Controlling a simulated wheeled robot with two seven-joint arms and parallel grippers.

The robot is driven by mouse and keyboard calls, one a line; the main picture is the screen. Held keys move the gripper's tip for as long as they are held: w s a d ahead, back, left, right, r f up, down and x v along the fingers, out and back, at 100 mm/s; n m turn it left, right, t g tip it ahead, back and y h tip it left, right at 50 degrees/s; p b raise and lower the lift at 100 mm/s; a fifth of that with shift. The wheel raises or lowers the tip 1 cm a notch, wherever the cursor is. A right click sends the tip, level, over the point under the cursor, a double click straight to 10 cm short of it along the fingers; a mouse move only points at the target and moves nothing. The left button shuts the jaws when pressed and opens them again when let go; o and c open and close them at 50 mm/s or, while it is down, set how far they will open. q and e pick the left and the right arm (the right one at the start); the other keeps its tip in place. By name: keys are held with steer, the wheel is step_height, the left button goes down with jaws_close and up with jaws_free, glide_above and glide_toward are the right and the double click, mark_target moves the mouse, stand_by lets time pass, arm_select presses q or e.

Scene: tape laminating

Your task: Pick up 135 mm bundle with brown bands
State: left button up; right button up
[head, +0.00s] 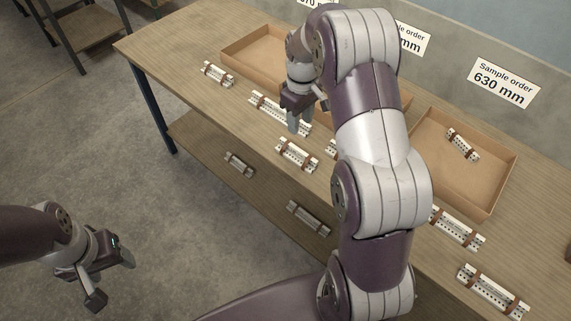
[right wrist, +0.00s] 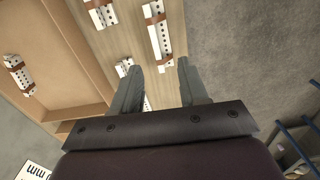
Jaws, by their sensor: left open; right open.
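Several white perforated bundles with brown bands lie on the wooden table. One is at the far left (head: 217,74), a longer one is beside my right gripper (head: 278,113), and a shorter one is just nearer (head: 297,154). Another is partly hidden by my right arm (head: 332,150); two lie at the right (head: 457,228) (head: 493,290). I cannot tell which is 135 mm. My right gripper (head: 297,128) is open and empty over the table; its fingers also show in the right wrist view (right wrist: 158,72), pointing toward bundles. My left gripper (head: 112,283) is open and empty, away from the table.
A cardboard box (head: 497,192) at the right holds one banded bundle (head: 462,145). Another box (head: 240,48) stands at the back left. Signs stand behind; one reads 630 mm (head: 503,83). Two bundles (head: 238,164) (head: 308,217) lie on the lower shelf.

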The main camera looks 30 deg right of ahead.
mark_target(301, 151)
steer(key=f, duration=0.8)
steer(key=d+f+p, duration=0.1)
steer(key=f, duration=0.4)
steer(key=shift+w+f, duration=0.1)
steer(key=shift+w, duration=0.2)
jaws_close()
